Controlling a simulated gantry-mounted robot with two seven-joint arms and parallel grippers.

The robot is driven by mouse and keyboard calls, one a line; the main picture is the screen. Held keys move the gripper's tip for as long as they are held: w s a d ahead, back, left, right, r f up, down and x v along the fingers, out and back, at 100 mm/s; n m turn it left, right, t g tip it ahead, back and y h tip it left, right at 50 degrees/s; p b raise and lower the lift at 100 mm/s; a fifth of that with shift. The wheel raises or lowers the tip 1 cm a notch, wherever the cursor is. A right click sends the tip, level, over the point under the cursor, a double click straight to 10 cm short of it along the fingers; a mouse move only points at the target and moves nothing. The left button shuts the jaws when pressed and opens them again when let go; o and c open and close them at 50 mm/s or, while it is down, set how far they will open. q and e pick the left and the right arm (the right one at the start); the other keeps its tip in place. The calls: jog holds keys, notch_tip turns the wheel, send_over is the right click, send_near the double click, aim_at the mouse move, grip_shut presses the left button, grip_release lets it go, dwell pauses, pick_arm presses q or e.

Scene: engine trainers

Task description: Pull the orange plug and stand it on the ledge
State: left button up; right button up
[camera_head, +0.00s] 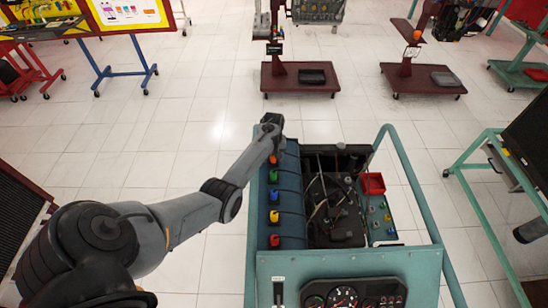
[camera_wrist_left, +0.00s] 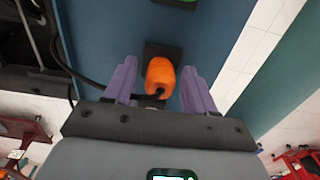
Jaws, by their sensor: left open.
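The orange plug (camera_head: 273,160) stands at the far end of a row of coloured plugs on the blue ledge (camera_head: 290,207) of the engine trainer. In the left wrist view the orange plug (camera_wrist_left: 160,72) sits on a dark square base, with a black cable beside it. My left gripper (camera_head: 271,146) is over the far end of the ledge. Its two purple fingers (camera_wrist_left: 158,80) are open, one on each side of the orange plug, with visible gaps. My right gripper is not in view.
Green (camera_head: 273,176), blue (camera_head: 274,195), yellow (camera_head: 274,216) and red (camera_head: 274,240) plugs line the ledge nearer me. An open engine bay (camera_head: 335,210) and a red tray (camera_head: 373,178) lie to the right. A teal tube frame (camera_head: 412,195) borders the trainer.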

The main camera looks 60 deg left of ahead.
pick_arm(q)
jog(key=shift+p, duration=0.3)
dwell(0.4)
grip_shut()
dwell(0.3)
jog(key=shift+r, duration=0.1)
jog(key=shift+r+p, duration=2.9)
jog(key=shift+p, duration=0.45)
